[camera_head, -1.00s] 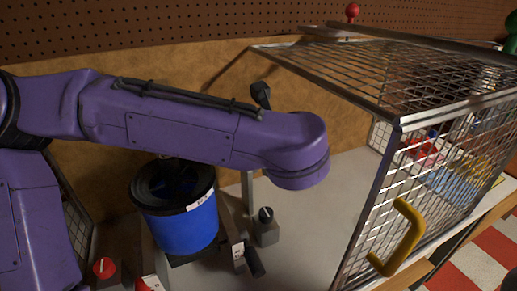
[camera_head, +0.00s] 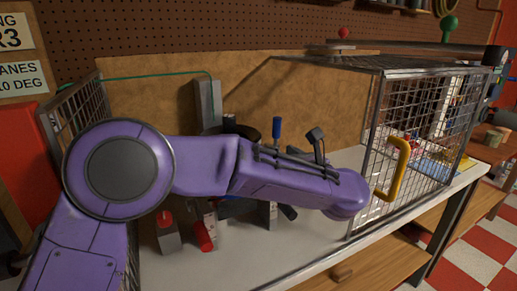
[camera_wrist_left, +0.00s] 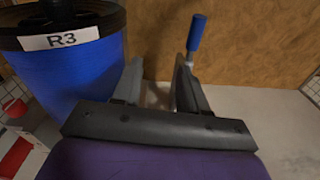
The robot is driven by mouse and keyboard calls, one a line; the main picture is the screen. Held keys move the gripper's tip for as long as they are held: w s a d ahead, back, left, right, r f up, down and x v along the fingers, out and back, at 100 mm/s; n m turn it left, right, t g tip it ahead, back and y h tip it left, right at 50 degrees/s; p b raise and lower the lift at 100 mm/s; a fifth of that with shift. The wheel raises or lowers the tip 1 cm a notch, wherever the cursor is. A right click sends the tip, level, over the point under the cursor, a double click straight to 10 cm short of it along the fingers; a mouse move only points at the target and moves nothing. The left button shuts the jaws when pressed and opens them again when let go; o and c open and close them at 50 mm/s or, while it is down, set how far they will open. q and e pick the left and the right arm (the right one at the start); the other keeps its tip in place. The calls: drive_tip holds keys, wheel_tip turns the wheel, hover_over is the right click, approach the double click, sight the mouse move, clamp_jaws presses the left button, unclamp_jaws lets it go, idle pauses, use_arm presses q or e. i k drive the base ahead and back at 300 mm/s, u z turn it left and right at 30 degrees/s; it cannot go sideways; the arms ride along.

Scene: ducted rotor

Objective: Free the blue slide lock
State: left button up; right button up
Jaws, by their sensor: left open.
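The blue slide lock's handle (camera_head: 277,128) stands upright behind my left arm in the head view, and its base is hidden. In the left wrist view the blue handle (camera_wrist_left: 196,33) rises on a metal stem just beyond the right finger. I cannot tell whether they touch. My left gripper (camera_wrist_left: 158,80) is open, with no object clearly between its fingers. The blue drum labelled R3 (camera_wrist_left: 75,80) stands close to the left finger. My right gripper is not in view.
A wire cage (camera_head: 425,120) with a yellow handle (camera_head: 398,168) stands at the right on the bench (camera_head: 290,255). A black-topped lever (camera_head: 316,134) stands behind my arm, and red knobs (camera_head: 206,238) are in front. Some bench surface at the front is clear.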

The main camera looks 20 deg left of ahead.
sight(277, 122)
drive_tip(key=k, duration=1.2)
drive_tip(key=z, duration=1.25)
drive_tip(key=i, duration=1.05)
drive_tip(key=u, duration=1.75)
drive_tip(key=i, duration=1)
